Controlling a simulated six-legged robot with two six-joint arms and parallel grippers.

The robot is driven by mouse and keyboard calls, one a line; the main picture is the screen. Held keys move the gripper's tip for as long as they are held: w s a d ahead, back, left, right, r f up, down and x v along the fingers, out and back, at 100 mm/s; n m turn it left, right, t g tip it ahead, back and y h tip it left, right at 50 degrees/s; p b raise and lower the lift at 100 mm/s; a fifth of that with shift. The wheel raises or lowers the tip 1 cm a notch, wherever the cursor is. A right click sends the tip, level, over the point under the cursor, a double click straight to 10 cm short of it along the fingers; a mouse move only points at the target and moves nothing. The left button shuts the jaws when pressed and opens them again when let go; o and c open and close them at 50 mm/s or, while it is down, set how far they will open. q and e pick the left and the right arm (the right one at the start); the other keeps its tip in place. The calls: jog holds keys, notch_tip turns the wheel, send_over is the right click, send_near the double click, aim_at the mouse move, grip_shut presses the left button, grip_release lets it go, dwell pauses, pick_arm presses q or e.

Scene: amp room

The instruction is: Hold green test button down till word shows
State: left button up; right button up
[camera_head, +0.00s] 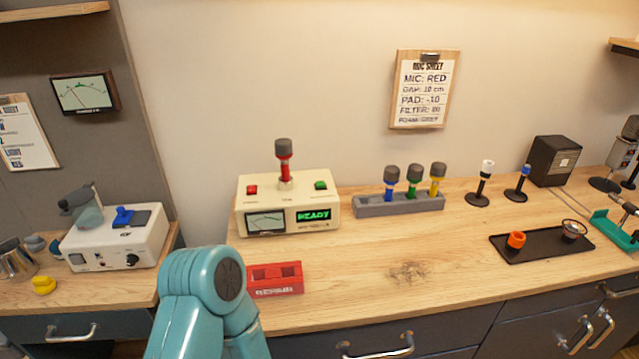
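The cream test box (289,203) stands against the wall on the wooden counter. Its green button (320,185) is on the top right, with nothing touching it. A red button (252,190) is on the top left. The front display (313,214) reads READY in green, beside a needle meter (265,223). A microphone with a red body (285,169) and grey head stands upright on top of the box. A teal link of my arm rises at the lower left, in front of the counter. Neither of my grippers can be made out in this view.
A red block (275,278) lies before the box. A grey rack (400,205) holds blue, green and yellow microphones. A black tray (542,245) with an orange cup (516,240) is at right. A white machine (115,238) stands left. Counter between box and tray is mostly clear.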

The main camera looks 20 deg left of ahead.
pick_arm(q)
grip_shut()
dwell(0.3)
dwell(1.6)
